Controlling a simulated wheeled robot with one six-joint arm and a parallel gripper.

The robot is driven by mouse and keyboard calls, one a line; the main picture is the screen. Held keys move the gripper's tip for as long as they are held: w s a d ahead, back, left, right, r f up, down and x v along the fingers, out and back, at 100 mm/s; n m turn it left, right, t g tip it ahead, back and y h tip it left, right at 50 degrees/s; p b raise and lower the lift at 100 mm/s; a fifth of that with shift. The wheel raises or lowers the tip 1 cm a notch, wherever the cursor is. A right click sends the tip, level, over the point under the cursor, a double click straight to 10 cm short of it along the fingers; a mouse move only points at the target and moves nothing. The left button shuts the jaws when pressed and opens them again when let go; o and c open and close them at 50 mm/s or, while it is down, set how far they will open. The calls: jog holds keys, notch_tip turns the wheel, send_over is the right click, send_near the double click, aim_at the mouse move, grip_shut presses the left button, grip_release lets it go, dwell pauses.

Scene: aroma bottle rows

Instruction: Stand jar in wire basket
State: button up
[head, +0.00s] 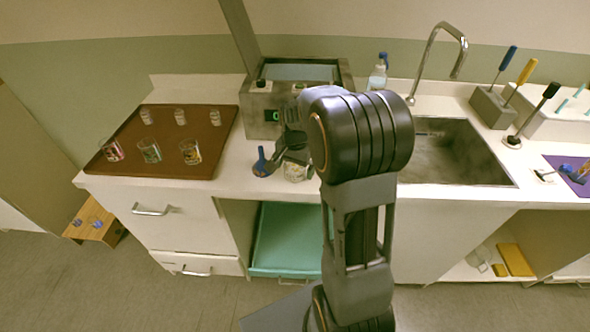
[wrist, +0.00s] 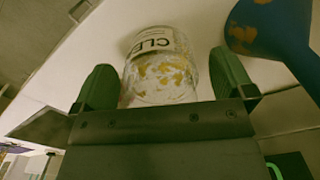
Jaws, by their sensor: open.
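A clear glass jar (wrist: 160,70) with a white label reading "CLE" and yellow-orange patches lies between my gripper's two green fingers in the wrist view. In the head view the jar (head: 296,173) is on the white counter near its front edge, partly hidden by my arm. My gripper (wrist: 163,80) is open, with a finger on each side of the jar; a small gap shows at the right finger, and contact at the left is unclear. In the head view my gripper (head: 290,155) is just above the jar. I cannot make out a wire basket for certain.
A grey box-shaped bath (head: 263,116) with a green display stands behind. A brown tray (head: 172,113) with several glasses is left; a sink (head: 450,150) and faucet are right. An open teal drawer (head: 290,240) is below.

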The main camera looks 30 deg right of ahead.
jog(key=shift+f, duration=0.5)
jog(key=shift+c, duration=0.3)
jog(key=c, duration=1)
jog(key=shift+c, duration=0.2)
jog(key=shift+r, duration=0.15)
